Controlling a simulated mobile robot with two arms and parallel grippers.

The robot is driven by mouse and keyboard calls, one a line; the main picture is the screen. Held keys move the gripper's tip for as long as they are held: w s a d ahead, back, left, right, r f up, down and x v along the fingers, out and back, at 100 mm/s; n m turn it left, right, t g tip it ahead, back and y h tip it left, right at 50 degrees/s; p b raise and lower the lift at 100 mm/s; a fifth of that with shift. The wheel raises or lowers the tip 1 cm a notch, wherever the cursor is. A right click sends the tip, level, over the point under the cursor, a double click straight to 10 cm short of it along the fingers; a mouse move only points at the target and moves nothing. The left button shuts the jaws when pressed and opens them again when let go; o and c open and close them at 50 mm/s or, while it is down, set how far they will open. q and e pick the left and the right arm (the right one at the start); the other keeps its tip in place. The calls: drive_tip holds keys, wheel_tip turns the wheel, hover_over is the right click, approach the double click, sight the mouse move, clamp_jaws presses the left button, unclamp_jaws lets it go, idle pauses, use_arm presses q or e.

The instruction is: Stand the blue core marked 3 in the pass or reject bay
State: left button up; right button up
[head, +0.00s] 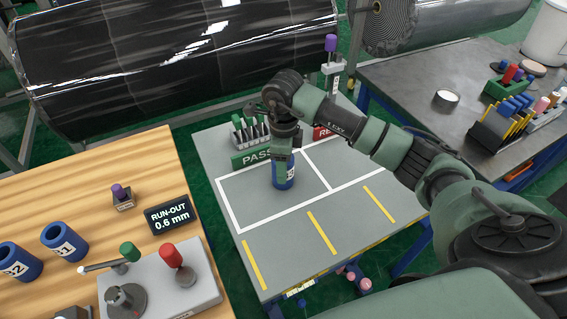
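A blue core (283,177) is upright at the left bay of the grey table, within the white outline behind which the green PASS sign (252,157) stands. A white label shows on its side, but its mark is mostly hidden. My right gripper (284,153) points down over the core's top, and its fingers overlap the upper part. I cannot tell whether they grip it, or whether the core's base touches the table. The right bay (345,165), by the partly hidden red reject sign (324,132), looks empty. My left gripper is not in view.
Blue cores marked 2 (20,262) and 1 (66,243) stand on the wooden bench by the run-out display (170,214) reading 0.6 mm and a grey fixture (165,280). A rack (248,131) stands behind PASS. The grey table's front (290,245) is clear.

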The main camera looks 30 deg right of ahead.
drive_tip(key=shift+f, duration=0.15)
drive_tip(key=o, duration=1.5)
